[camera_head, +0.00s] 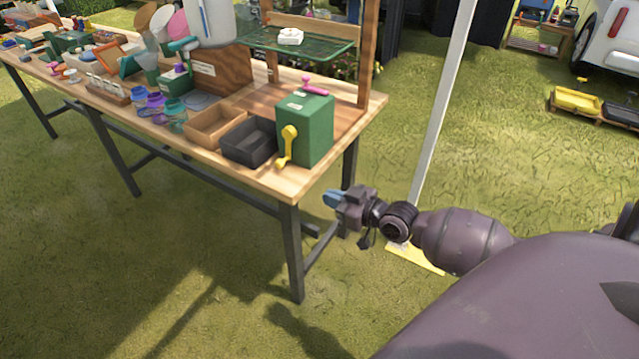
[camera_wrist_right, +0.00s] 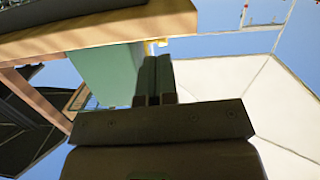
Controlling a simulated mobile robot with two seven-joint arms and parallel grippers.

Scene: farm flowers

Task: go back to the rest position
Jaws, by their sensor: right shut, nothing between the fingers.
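My right gripper (camera_head: 333,197) is at the end of the arm that comes in from the right in the head view. It hangs in the air beside the right end of the wooden table (camera_head: 262,178), apart from it. Its blue-tipped fingers point left. In the right wrist view the two fingers (camera_wrist_right: 154,80) lie close together with nothing between them. My left gripper does not show in the head view.
A green box (camera_head: 318,135) with a yellow crank (camera_head: 287,146) stands at the table's right end. A dark tray (camera_head: 248,143) and a wooden tray (camera_head: 213,126) sit beside it. A white pole (camera_head: 443,105) stands behind my right gripper. Open grass lies in front of the table.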

